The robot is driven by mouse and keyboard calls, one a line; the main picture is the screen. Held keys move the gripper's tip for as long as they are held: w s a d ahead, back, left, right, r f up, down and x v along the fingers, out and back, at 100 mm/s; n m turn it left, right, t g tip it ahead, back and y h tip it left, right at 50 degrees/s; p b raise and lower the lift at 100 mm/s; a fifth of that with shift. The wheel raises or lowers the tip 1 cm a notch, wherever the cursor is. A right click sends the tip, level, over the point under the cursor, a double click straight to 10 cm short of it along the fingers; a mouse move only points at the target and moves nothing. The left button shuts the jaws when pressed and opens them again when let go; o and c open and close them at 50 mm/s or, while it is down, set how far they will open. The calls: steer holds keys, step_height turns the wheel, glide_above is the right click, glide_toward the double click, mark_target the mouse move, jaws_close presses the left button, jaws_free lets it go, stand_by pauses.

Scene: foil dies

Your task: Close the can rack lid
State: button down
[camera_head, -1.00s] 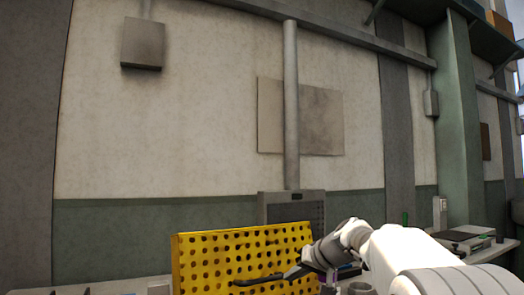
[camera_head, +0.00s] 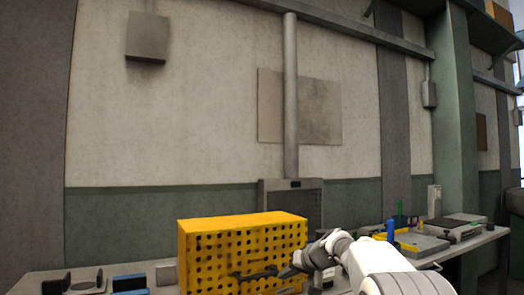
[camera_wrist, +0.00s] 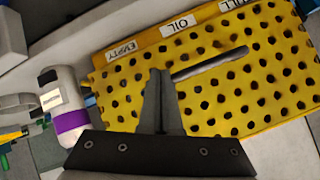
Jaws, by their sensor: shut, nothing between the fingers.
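The can rack (camera_head: 244,222) is a yellow box on the bench, with a plain top. Its perforated yellow lid (camera_head: 215,268) stands about upright across the front; I cannot tell if it sits fully flush. A dark bar handle (camera_head: 250,275) is on the lid. My gripper (camera_head: 284,272) is in front of the lid at the handle's right end. In the wrist view, the lid (camera_wrist: 225,105) fills much of the picture, with the grey handle (camera_wrist: 210,64) near the tips of my shut, empty gripper (camera_wrist: 160,75). I cannot tell whether they touch.
Labels, including EMPTY and OIL (camera_wrist: 180,27), show along the rack's upper edge. A white cylinder with a purple band (camera_wrist: 66,105) is left in the wrist view. Blue and dark items (camera_head: 130,283) lie left of the rack. A tray (camera_head: 415,240) and a blue bottle (camera_head: 390,230) stand right.

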steer(key=shift+w+a+f, duration=0.15)
steer(key=shift+w+f, duration=0.2)
steer(key=shift+f, duration=0.3)
stand_by(0.6)
